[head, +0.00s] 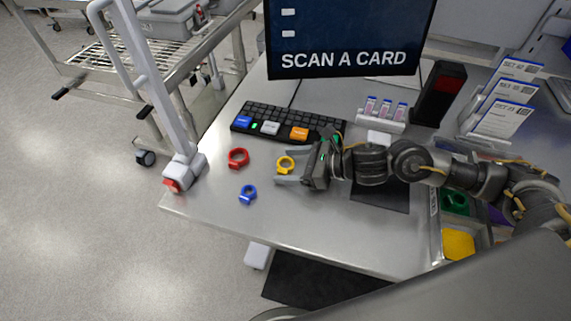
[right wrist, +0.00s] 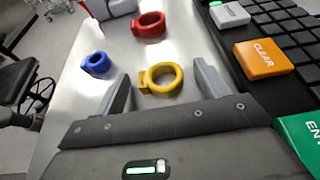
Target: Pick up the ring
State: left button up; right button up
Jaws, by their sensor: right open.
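A yellow ring (head: 285,164) with a small tab lies on the metal table. A red ring (head: 238,157) and a blue ring (head: 248,194) lie to its left. My right gripper (head: 282,166) is low over the table, its open fingers on either side of the yellow ring. In the right wrist view, the yellow ring (right wrist: 161,78) sits between the two fingertips, with a gap on each side. The red ring (right wrist: 149,25) and the blue ring (right wrist: 97,65) show beyond. My left gripper is not in view.
A black keyboard (head: 262,113) with coloured keys lies behind the rings, close to my right gripper. A white post (head: 183,165) stands at the table's left corner. A vial rack (head: 381,118) and a screen (head: 348,35) are behind. Bare table lies in front.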

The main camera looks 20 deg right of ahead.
aim_at(291, 166)
jog(key=shift+c, duration=0.4)
jog(key=c, duration=0.9)
jog(key=shift+r, duration=0.1)
jog(key=shift+c, duration=0.2)
jog(key=shift+r, duration=0.25)
notch_tip(291, 166, up, 2)
jog(key=shift+r+b, duration=0.25)
jog(key=shift+b, duration=0.5)
jog(key=s+d+r+p, duration=0.4)
jog(key=s+r+p, duration=0.5)
jog(key=s+p, duration=0.4)
jog(key=shift+s+r, duration=0.2)
jog(key=shift+r, duration=0.2)
jog(key=shift+d, duration=0.2)
